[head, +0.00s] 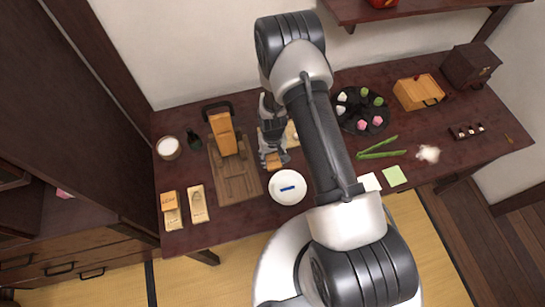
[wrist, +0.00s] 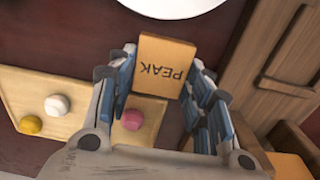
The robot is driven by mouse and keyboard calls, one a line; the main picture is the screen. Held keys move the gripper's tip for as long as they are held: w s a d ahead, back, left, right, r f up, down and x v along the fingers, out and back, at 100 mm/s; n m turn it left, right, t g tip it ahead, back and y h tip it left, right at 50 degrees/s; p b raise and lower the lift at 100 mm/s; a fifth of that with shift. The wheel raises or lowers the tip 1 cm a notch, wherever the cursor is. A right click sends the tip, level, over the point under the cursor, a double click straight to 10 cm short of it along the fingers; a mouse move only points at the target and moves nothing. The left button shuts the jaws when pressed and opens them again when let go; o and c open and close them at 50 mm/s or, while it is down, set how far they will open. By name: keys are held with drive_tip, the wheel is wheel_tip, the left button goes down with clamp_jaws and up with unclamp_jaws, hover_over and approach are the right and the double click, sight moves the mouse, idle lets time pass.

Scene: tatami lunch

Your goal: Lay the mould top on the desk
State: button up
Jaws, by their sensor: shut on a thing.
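A tan wooden block marked PEAK (wrist: 165,66) is between the fingers of my gripper (wrist: 164,72) in the wrist view; it looks like the mould top. My gripper is shut on it, with a finger on each side. In the head view my gripper (head: 272,158) is over the dark desk (head: 235,232), between the wooden board and the white plate, with the block (head: 277,160) at its tips. I cannot tell how far the block is above the desk.
A white plate (head: 288,197) with a blue item lies just below my gripper. A wooden board (head: 237,193) bears an upright orange block (head: 222,133) at left. A pale board (wrist: 40,95) holds yellow, white and pink balls. Green tongs (head: 380,154) lie right. Bare desk shows at front left.

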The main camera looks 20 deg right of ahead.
drive_tip(key=o, duration=1)
drive_tip(key=shift+f, duration=0.15)
drive_tip(key=shift+c, duration=0.2)
wheel_tip(320, 180, up, 12)
drive_tip(key=r+p, duration=0.1)
drive_tip(key=p, duration=0.2)
wheel_tip(320, 180, up, 13)
drive_tip(key=t, duration=0.1)
hover_over(272, 159)
drive_tip(key=s+r+t, duration=0.1)
drive_tip(key=s+r, duration=0.3)
drive_tip(key=r, duration=0.9)
drive_tip(key=s+r+t, duration=0.1)
drive_tip(key=s+r, duration=0.5)
drive_tip(key=s, duration=0.3)
drive_tip(key=s+r+t, duration=0.1)
drive_tip(key=s+r, duration=0.5)
drive_tip(key=s, duration=0.3)
drive_tip(key=shift+s+t, duration=0.2)
drive_tip(key=shift+t, duration=0.1)
drive_tip(key=shift+d, duration=0.1)
